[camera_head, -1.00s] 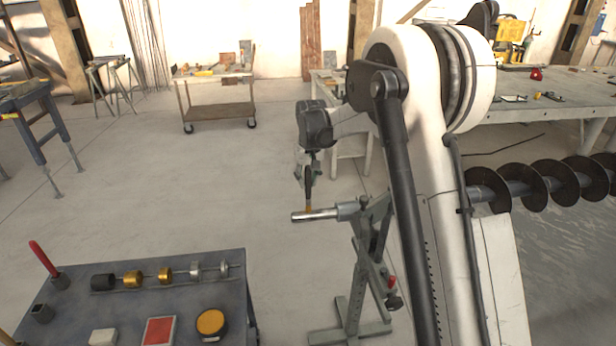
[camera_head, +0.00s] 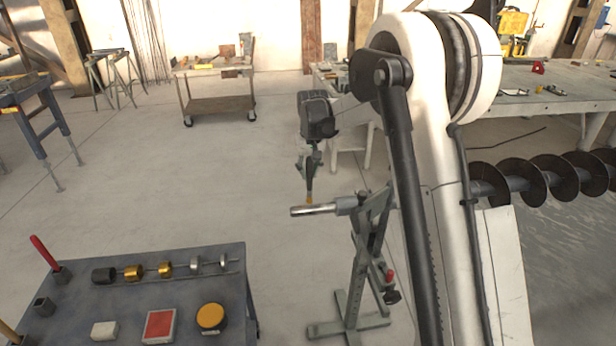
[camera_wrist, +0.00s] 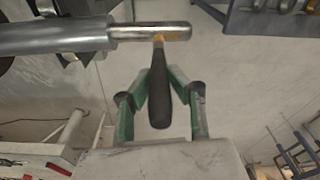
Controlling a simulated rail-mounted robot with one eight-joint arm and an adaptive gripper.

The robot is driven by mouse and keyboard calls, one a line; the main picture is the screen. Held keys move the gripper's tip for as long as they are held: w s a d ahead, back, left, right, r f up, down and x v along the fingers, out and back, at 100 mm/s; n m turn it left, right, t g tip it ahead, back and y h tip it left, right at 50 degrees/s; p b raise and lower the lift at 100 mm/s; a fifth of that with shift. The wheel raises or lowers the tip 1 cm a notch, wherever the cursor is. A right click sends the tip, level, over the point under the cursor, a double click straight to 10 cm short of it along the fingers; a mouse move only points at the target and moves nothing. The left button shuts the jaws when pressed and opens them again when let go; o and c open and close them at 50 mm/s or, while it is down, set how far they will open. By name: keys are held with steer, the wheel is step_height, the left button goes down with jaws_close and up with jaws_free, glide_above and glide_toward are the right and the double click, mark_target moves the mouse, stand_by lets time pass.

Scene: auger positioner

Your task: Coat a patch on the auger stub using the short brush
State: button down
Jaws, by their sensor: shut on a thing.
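The auger stub (camera_head: 312,210) is a shiny metal rod pointing left from its larger grey shaft on the stand. It also shows across the top of the wrist view (camera_wrist: 140,33). My gripper (camera_wrist: 160,84) is shut on the short brush (camera_wrist: 158,100), around its dark handle. In the head view, my gripper (camera_head: 312,172) is above the stub. The brush's amber bristle tip (camera_head: 309,200) is at the top of the stub, seemingly touching it. Amber colour shows on the stub beside the tip in the wrist view. The full extent of that patch is hard to tell.
A grey stand (camera_head: 352,285) holds the shaft. A dark table (camera_head: 190,290) at lower left carries metal rings on a rod, a red pad (camera_head: 160,326), a yellow round tin (camera_head: 211,317) and a red-handled tool. The auger (camera_head: 525,185) lies right of my arm. Floor left of the stub is clear.

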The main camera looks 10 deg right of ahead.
mark_target(308, 158)
steer(key=shift+s+a+r, duration=0.1)
steer(key=shift+a+r, duration=0.1)
steer(key=shift+r, duration=0.35)
steer(key=shift+a+r, duration=0.2)
steer(key=shift+r, duration=0.3)
steer(key=shift+d+r+p, duration=0.15)
steer(key=shift+r+p, duration=0.35)
steer(key=shift+r, duration=0.2)
steer(key=shift+r+p, duration=0.5)
steer(key=shift+r, duration=1.1)
steer(key=shift+f+b, duration=0.3)
steer(key=shift+b, duration=1.55)
